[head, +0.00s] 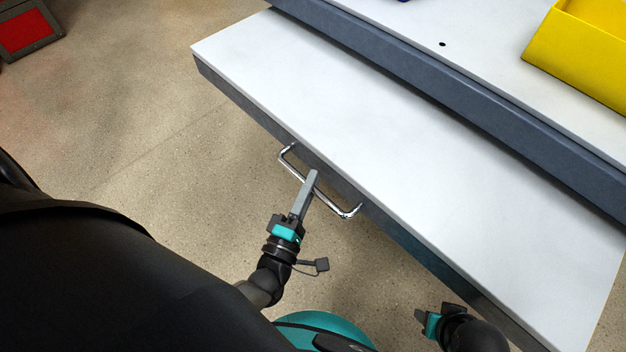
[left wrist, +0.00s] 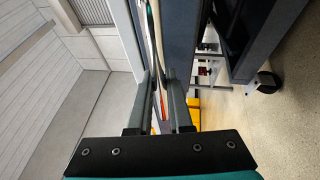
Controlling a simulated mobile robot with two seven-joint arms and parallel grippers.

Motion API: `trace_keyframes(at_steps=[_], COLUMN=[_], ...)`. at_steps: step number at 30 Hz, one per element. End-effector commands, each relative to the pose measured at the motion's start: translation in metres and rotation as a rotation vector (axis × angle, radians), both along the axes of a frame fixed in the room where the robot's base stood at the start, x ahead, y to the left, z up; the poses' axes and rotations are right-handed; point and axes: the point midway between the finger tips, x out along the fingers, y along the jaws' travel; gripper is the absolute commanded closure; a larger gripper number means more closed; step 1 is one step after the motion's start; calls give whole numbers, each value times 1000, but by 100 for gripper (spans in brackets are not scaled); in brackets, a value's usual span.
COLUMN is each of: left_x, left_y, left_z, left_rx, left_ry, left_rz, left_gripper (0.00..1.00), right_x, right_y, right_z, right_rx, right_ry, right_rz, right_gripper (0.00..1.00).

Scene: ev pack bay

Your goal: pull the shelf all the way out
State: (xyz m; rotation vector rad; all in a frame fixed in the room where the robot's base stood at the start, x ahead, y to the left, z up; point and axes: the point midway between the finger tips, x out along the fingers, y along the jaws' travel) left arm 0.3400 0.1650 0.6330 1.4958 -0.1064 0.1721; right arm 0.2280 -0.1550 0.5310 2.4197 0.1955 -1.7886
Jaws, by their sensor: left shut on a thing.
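The shelf (head: 400,170) is a wide white board with a dark grey front edge. It sticks out from under the bench and lies level. A chrome bow handle (head: 347,213) is fixed to its front edge, and its bar also shows in the left wrist view (left wrist: 157,50). My left gripper (head: 311,180) is shut on the handle near its middle, with its fingers on either side of the bar. My right gripper (head: 425,318) is low in the head view, below the shelf's front edge and apart from it. Whether its jaws are open is unclear.
The bench top (head: 400,30) with its dark blue-grey edge lies behind and above the shelf. A yellow bin (head: 580,55) stands on it at the right. A red and grey object (head: 25,32) is on the floor, far left. The floor (head: 150,130) left of the shelf is clear.

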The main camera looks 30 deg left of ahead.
Motion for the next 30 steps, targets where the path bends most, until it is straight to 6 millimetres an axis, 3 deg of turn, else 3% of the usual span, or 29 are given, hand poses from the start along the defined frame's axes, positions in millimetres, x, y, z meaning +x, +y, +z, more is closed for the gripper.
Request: trace_keyframes(at_steps=[3, 4, 12, 24, 30], left_x=[-4, -4, -2, -4, -29], left_y=[2, 2, 1, 1, -1], left_z=[-1, -2, -1, -1, -6], left_rx=[0, 0, 0, 0, -2], left_ry=[2, 2, 1, 1, 5], left_rz=[4, 4, 3, 2, 1], left_gripper=[100, 80, 52, 52, 52], right_x=[0, 0, 0, 0, 0], right_y=[0, 0, 0, 0, 0], right_z=[0, 0, 0, 1, 1], right_rx=[0, 0, 0, 0, 0], right_ry=[0, 0, 0, -1, -1], right_rz=[0, 0, 0, 0, 0], right_gripper=[50, 50, 50, 50, 50])
